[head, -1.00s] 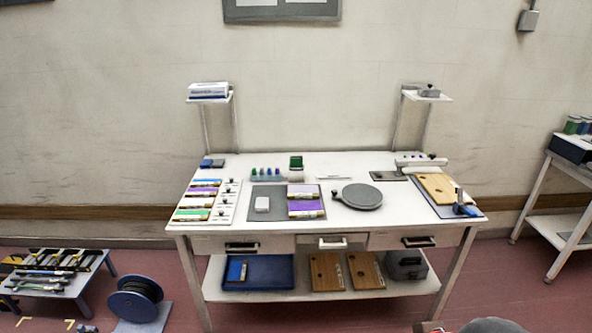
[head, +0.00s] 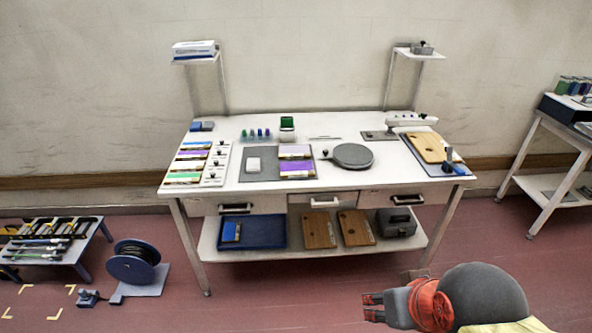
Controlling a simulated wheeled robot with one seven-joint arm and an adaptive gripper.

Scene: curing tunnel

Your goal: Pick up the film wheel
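I cannot single out the film wheel for certain at this size. A small dark-knobbed piece (head: 326,153) stands at the left edge of a round grey plate (head: 353,156) on the white workbench (head: 240,182). A small blue and dark upright tool (head: 449,158) stands at the bench's right end. A blue reel wound with dark line (head: 137,262) stands on the floor at the left. My gripper (head: 371,307) is at the lower right, in front of the bench and well apart from everything on it. Its fingers are spread and look empty.
The lower shelf holds a blue tray (head: 262,233), brown boards (head: 319,230) and a grey box (head: 396,223). A low rack (head: 58,236) stands left.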

